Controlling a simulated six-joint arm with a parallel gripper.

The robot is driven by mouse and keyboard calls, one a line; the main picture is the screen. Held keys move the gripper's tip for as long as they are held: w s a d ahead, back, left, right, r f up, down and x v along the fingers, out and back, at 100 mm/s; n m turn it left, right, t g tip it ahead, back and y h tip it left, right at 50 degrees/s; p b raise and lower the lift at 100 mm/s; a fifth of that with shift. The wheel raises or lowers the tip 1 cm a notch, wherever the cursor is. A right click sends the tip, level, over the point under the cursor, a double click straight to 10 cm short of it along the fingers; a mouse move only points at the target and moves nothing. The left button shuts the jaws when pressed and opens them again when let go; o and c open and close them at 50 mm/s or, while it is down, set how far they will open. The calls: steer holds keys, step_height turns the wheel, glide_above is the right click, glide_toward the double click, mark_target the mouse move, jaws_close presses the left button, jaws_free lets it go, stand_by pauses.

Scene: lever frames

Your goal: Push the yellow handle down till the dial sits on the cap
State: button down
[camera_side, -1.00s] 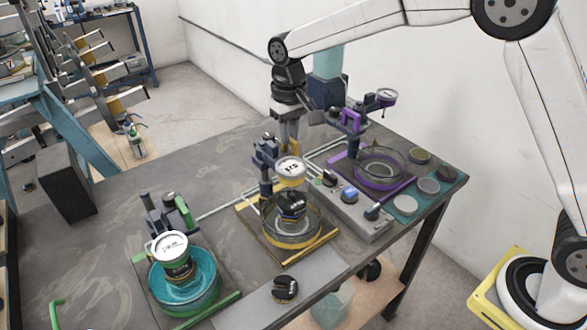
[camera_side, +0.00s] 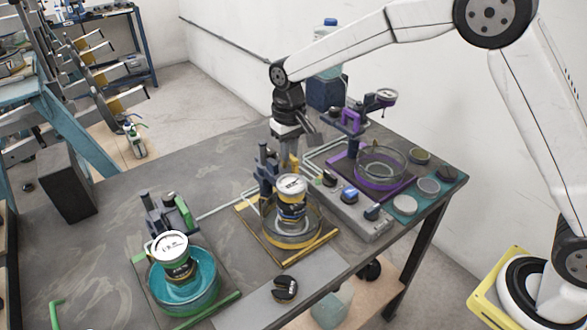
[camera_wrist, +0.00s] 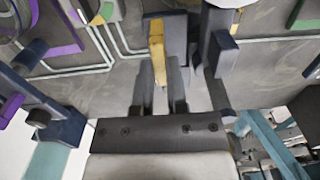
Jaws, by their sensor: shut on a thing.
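The yellow-framed press (camera_side: 247,218) stands mid-table. Its white dial (camera_side: 291,184) is low over the dark cap (camera_side: 292,211) inside the round glass dish (camera_side: 291,238). In the side view the dial looks down on the cap or very close to it; I cannot tell if they touch. My gripper (camera_side: 289,158) is behind the dial, shut on the yellow handle. In the wrist view the yellow handle (camera_wrist: 157,42) stands between the fingers of my gripper (camera_wrist: 161,78). The dial's edge (camera_wrist: 228,3) shows at the top.
A green press (camera_side: 183,214) with a teal dish (camera_side: 183,285) stands at front left. A purple press (camera_side: 351,119) stands at back right. A grey control box (camera_side: 350,208) with knobs sits close on the right.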

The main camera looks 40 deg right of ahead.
steer(key=shift+f, duration=0.25)
steer(key=c, duration=0.6)
jaws_free()
steer(key=shift+c, duration=0.2)
steer(key=shift+r, duration=0.15)
steer(key=shift+r, duration=3.8)
steer(key=s+d+f+t, duration=0.1)
steer(key=s+d+f, duration=0.2)
steer(key=s, duration=0.4)
steer(key=s+d+f, duration=0.3)
steer(key=s+d, duration=0.1)
steer(key=s, duration=0.4)
steer(key=s+d+f+t, duration=0.1)
steer(key=s+d+f, duration=0.2)
steer(key=s, duration=0.4)
steer(key=shift+s+d+f+t, duration=0.2)
steer(key=shift+s+d+t, duration=0.1)
steer(key=shift+d, duration=0.1)
